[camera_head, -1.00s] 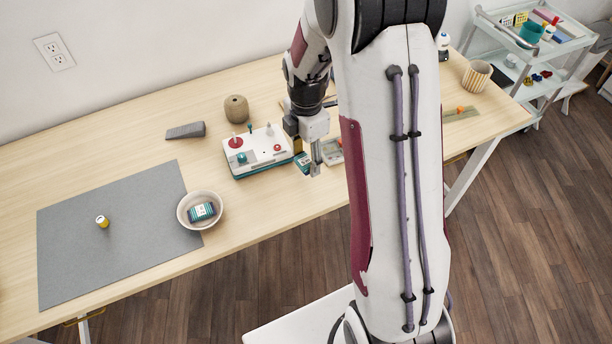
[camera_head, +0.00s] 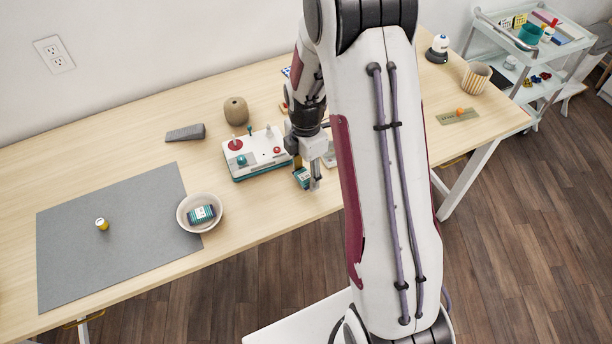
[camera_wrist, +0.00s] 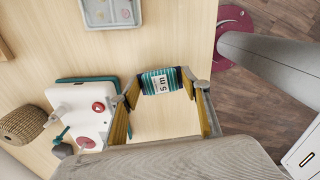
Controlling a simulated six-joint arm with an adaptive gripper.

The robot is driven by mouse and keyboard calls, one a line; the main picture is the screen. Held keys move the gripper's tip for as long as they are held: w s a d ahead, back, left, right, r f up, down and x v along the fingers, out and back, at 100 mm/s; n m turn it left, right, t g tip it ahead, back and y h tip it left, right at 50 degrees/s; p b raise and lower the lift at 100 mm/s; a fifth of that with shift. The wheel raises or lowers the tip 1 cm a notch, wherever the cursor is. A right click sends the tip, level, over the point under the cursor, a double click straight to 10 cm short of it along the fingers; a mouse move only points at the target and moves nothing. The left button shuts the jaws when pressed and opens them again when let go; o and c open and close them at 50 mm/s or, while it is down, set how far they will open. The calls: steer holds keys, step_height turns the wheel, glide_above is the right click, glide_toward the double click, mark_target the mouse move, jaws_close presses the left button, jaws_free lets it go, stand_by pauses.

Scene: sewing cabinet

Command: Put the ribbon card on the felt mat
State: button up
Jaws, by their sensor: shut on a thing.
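My gripper (camera_head: 309,184) is shut on a teal ribbon card (camera_head: 302,177) near the table's front edge, right of the white control box. In the wrist view the ribbon card (camera_wrist: 160,82) sits between the two fingertips, its white label reading "5 m". Whether the card touches the table is hard to tell. The grey felt mat (camera_head: 75,255) lies flat at the left of the table, well away from my gripper. A small yellow-banded spool (camera_head: 102,223) stands on it.
A pale bowl (camera_head: 184,221) holding a similar teal card overlaps the mat's right edge. A white control box (camera_head: 262,145) with knobs lies between my gripper and the bowl. A grey wedge (camera_head: 186,132) and a round brown pot (camera_head: 236,111) stand behind. Most of the mat is clear.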

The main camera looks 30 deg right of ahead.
mark_target(306, 173)
steer(key=shift+f, duration=1.1)
steer(key=shift+f, duration=0.15)
steer(key=o, duration=0.8)
steer(key=shift+o, duration=0.2)
steer(key=shift+r, duration=1.15)
steer(key=r, duration=0.4)
steer(key=shift+w+d, duration=0.15)
steer(key=shift+w, duration=0.25)
steer(key=shift+r, duration=0.7)
steer(key=shift+r, duration=0.1)
